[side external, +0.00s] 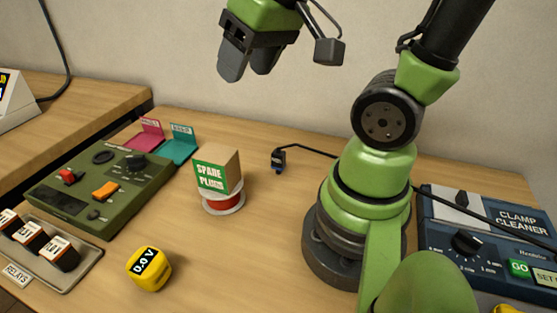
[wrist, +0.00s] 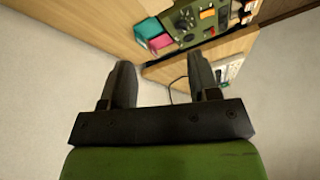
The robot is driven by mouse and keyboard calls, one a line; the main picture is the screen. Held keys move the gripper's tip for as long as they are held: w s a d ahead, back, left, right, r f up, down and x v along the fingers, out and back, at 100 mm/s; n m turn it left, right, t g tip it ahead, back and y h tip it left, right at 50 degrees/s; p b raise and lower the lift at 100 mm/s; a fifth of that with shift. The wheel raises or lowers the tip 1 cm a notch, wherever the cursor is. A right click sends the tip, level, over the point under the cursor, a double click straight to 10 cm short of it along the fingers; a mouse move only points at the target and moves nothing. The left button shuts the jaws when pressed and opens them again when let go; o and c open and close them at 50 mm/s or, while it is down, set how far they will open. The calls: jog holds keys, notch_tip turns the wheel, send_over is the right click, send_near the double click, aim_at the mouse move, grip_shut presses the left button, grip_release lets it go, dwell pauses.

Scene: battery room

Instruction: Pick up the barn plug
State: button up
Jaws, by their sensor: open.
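My gripper (side external: 247,66) is open and empty, high above the bench near the back wall. In the wrist view, both fingers of my gripper (wrist: 160,65) are apart with nothing between them.
A green control panel (side external: 99,185), pink tray (side external: 145,136) and teal tray (side external: 180,148) are at the left. The CLAMP CLEANER unit (side external: 485,235) is right. Bench around the plug is mostly clear.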

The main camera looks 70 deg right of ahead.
jog(key=w+d+f+g, duration=0.2)
jog(key=d+f, duration=0.3)
jog(key=n+g, duration=0.2)
jog(key=g, duration=0.1)
send_over(278, 152)
jog(key=f, duration=1.1)
jog(key=shift+d+f, duration=0.35)
notch_tip(278, 152, down, 4)
jog(key=shift+s+f, duration=0.1)
jog(key=shift+a+f, duration=0.2)
jog(key=shift+f, duration=1.3)
jog(key=shift+a+f, duration=0.15)
jog(key=shift+f, duration=1.3)
jog(key=c, duration=1)
